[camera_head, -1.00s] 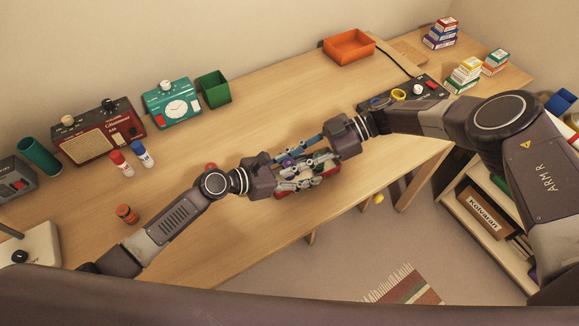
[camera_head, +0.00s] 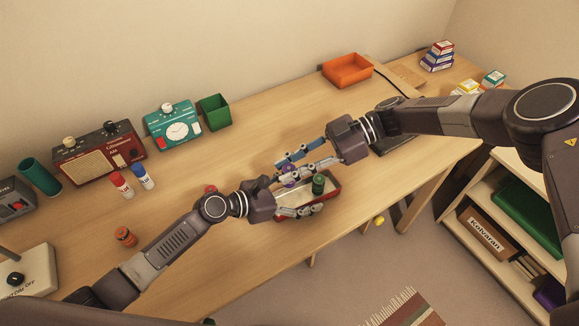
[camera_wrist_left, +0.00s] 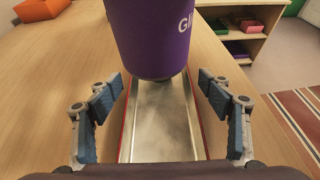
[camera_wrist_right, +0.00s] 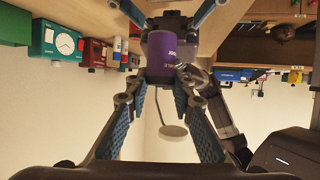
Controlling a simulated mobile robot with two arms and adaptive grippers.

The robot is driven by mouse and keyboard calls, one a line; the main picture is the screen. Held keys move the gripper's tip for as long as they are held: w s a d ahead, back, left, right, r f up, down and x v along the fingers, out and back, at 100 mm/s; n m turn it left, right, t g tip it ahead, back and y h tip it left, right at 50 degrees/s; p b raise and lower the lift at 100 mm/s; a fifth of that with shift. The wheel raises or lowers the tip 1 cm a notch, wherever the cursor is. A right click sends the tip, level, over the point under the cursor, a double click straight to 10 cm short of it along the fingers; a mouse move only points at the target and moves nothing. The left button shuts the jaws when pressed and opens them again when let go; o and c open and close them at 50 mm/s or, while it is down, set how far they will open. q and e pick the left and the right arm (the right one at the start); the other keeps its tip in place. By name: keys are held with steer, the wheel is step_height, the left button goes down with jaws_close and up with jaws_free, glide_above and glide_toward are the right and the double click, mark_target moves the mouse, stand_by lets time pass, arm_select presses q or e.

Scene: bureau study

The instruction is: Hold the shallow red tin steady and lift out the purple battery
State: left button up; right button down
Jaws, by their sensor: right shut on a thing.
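The shallow red tin (camera_head: 334,188) lies near the desk's front edge; its bare metal floor (camera_wrist_left: 162,120) shows in the left wrist view. My right gripper (camera_head: 292,166) is shut on the purple battery (camera_wrist_right: 162,48), which hangs above the tin. It also shows large and close in the left wrist view (camera_wrist_left: 150,35) and partly between the fingers in the head view (camera_head: 289,180). A dark green cylinder (camera_head: 318,184) shows at the tin. My left gripper (camera_head: 303,196) is open, its fingers apart on either side of the tin (camera_wrist_left: 162,100).
A teal timer (camera_head: 175,125), a green bin (camera_head: 214,111) and an orange tray (camera_head: 348,70) stand at the back. The desk's middle is clear.

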arm_select(q)
steer(key=v, duration=1.2)
steer(key=x, duration=1.2)
steer(key=shift+d, duration=0.1)
arm_select(e)
step_height(320, 180, down, 6)
steer(key=shift+r, duration=0.2)
steer(key=shift+f, duration=0.75)
